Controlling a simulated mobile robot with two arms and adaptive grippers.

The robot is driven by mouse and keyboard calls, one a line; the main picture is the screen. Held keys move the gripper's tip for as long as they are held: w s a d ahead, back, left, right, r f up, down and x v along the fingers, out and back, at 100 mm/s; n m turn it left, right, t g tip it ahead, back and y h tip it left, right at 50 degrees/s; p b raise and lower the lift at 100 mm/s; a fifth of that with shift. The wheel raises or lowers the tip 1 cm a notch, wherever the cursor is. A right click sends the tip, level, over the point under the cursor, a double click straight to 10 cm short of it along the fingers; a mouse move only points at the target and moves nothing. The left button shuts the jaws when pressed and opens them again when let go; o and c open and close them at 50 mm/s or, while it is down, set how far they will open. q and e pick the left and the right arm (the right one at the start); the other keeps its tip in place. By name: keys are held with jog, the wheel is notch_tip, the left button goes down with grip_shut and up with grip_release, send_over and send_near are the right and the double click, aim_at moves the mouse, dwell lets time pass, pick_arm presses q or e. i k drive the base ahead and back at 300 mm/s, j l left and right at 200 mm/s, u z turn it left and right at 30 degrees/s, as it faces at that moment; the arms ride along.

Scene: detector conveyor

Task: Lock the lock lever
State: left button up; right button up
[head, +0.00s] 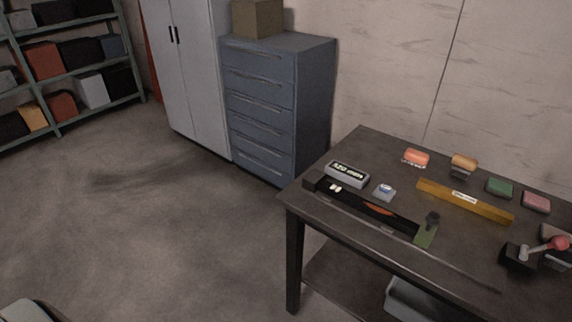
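A lever with a red ball knob (560,243) and a pale metal arm sits on a black base (519,258) at the right end of the dark table (345,222). Its arm leans right, and I cannot tell whether it is locked. A long black conveyor-like rail (350,203) lies along the table's front edge, with an orange piece (379,209) on it. Neither of my grippers is in view.
A grey display box (347,174), a small grey button box (384,191) and a yellow bar (464,200) lie on the table. Several coloured blocks line its back. A blue drawer cabinet (265,108) stands behind. The floor (150,225) left of the table is clear.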

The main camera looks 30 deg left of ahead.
aim_at(560, 242)
jog(key=u, duration=0.35)
jog(key=l+z, duration=0.2)
jog(key=z, duration=1.05)
jog(key=i+j, duration=0.05)
